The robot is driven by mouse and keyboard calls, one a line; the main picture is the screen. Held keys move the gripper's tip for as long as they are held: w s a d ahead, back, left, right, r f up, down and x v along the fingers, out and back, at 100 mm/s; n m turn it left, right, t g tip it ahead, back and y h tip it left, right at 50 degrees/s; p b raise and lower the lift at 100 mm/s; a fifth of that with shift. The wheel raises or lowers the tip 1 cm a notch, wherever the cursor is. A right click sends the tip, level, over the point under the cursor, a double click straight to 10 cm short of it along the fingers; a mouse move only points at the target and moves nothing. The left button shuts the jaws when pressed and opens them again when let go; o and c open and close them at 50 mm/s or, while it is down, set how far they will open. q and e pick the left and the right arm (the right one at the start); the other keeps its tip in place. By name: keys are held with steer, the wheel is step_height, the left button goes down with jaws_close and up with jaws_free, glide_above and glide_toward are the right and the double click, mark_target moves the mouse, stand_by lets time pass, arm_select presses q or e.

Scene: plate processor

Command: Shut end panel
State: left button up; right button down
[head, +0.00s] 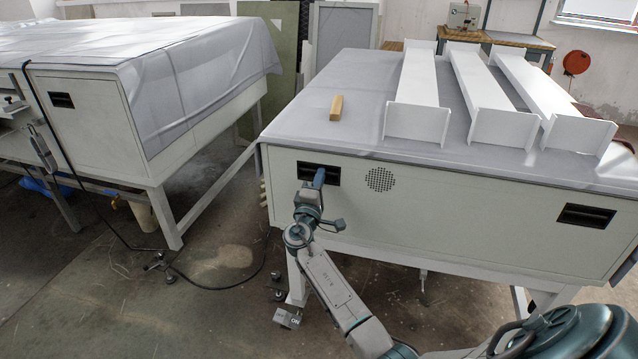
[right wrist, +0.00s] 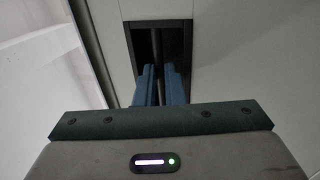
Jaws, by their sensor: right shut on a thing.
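The end panel (head: 450,210) is the pale front face of the right-hand machine, with a round speaker-like grille and two dark recessed handles. My right gripper (head: 319,176) reaches the left recessed handle (head: 306,171) and is shut on it. In the right wrist view the blue fingers (right wrist: 160,85) go into the dark recess (right wrist: 162,50), closed around a dark bar. The right recessed handle (head: 585,215) is free. The panel looks flush with the machine's front, though its edges are hard to judge. My left gripper is not in view.
The machine top (head: 360,110) carries a wooden block (head: 336,108) and several white channel pieces (head: 418,90). A second covered machine (head: 95,120) stands at the left. A black cable (head: 215,287) lies on the floor between them.

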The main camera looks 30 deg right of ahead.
steer(key=shift+w+r, duration=0.1)
steer(key=shift+r, duration=0.2)
steer(key=c, duration=1.8)
jaws_free()
steer(key=shift+d, duration=0.15)
steer(key=shift+f, duration=0.1)
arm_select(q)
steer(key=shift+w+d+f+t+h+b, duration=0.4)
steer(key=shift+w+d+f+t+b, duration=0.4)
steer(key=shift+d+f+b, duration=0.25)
arm_select(e)
steer(key=v, duration=1)
steer(key=shift+s+a+f, duration=0.15)
steer(key=shift+s+a, duration=0.05)
steer(key=shift+a, duration=0.1)
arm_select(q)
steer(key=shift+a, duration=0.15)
